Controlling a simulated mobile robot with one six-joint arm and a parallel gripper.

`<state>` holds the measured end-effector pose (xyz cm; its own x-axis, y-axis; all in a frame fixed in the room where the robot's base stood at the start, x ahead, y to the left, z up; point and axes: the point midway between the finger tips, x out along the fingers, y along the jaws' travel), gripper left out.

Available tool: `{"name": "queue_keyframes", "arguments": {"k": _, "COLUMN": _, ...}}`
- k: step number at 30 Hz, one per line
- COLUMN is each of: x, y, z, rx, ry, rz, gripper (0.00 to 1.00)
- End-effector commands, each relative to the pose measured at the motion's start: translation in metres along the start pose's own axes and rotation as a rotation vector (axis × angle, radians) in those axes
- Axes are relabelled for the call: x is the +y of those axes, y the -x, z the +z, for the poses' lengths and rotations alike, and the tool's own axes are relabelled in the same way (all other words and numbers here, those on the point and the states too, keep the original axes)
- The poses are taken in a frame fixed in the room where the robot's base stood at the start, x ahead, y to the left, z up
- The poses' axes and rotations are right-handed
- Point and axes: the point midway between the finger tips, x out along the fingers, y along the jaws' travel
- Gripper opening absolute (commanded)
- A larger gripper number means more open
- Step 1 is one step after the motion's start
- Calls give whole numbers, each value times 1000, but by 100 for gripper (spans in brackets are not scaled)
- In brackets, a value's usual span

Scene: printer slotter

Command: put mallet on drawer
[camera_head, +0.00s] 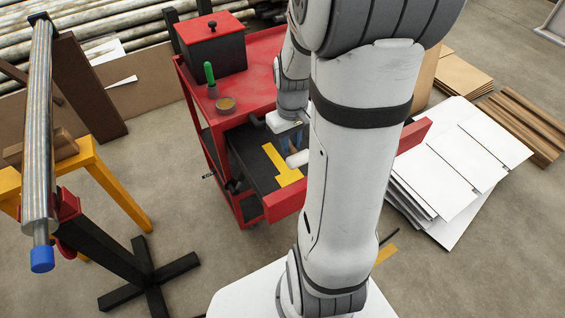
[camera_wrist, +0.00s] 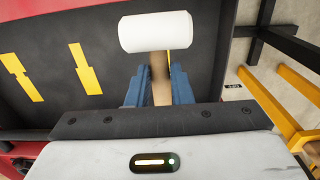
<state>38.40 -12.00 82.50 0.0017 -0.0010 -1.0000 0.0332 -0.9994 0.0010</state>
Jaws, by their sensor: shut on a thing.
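The mallet has a white cylindrical head (camera_wrist: 155,31) and a wooden handle (camera_wrist: 160,80). My gripper (camera_wrist: 160,88) is shut on the handle between its blue fingers. In the head view, the white mallet head (camera_head: 298,159) shows just below my gripper (camera_head: 290,138), partly hidden by my arm. The red-fronted drawer (camera_head: 284,203) is pulled open from the red cart. The mallet is at the open drawer, over its dark floor with yellow marks (camera_wrist: 86,68). I cannot tell whether the mallet touches the floor.
The red cart (camera_head: 262,60) carries a red-lidded box (camera_head: 212,45), a green-handled tool (camera_head: 210,75) and a small round container (camera_head: 225,104). A pipe on a black stand (camera_head: 118,262) and a yellow trestle (camera_head: 105,185) stand left. White sheets (camera_head: 450,175) lie right.

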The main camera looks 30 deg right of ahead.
Motion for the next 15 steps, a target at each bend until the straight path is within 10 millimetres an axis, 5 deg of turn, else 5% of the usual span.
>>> {"name": "queue_keyframes", "arguments": {"k": 7, "x": -1, "y": -70, "z": 1, "rx": -6, "ry": 0, "rz": -3, "gripper": 0}}
{"name": "queue_keyframes", "arguments": {"k": 15, "x": 0, "y": -100, "z": -1, "rx": 0, "ry": 1, "rz": 0, "gripper": 0}}
